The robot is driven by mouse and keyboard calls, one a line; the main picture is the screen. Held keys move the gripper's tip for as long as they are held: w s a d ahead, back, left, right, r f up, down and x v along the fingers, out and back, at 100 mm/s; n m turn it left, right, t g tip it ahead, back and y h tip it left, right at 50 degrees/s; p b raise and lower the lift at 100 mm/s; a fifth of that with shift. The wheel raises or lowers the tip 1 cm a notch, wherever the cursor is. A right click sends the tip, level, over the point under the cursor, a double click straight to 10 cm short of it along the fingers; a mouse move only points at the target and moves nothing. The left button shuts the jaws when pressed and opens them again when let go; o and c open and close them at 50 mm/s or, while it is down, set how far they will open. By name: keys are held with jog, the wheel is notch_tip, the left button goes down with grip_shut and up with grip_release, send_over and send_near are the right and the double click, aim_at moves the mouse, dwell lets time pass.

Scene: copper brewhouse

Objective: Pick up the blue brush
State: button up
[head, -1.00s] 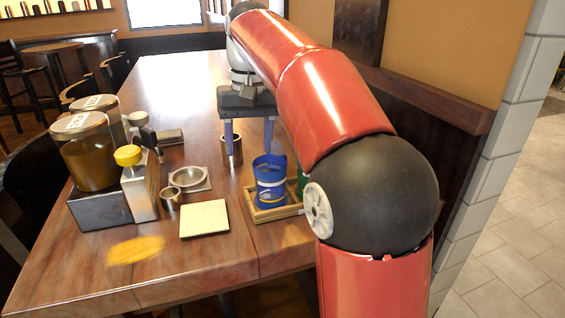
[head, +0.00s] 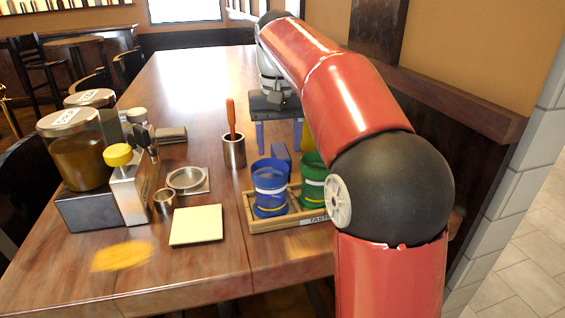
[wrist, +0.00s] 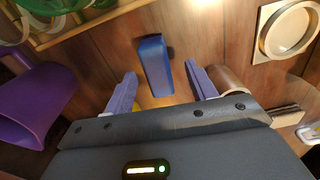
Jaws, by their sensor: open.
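The blue brush (head: 282,154) shows as a plain blue block behind the tray in the head view, partly hidden by the blue cup. In the wrist view the blue brush (wrist: 154,66) lies ahead of the gap between my fingers; no bristles can be made out. My gripper (head: 279,139) is open and empty, above and behind the tray. In the wrist view my gripper (wrist: 161,76) has one finger to each side of the brush, not visibly touching it.
A wooden tray (head: 287,226) holds a blue cup (head: 270,190) and a green cup (head: 313,186) close by. A metal cup (head: 233,153) with an orange-handled tool stands left of my gripper. A purple vessel (wrist: 30,100) shows at left in the wrist view.

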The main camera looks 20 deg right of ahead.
aim_at(281, 150)
jog(key=f, duration=0.2)
jog(key=f+b, duration=0.1)
jog(key=f, duration=0.2)
jog(key=shift+w+d+f, duration=0.1)
jog(key=shift+w+d, duration=0.1)
jog(key=shift+c, duration=0.5)
jog(key=c, duration=1)
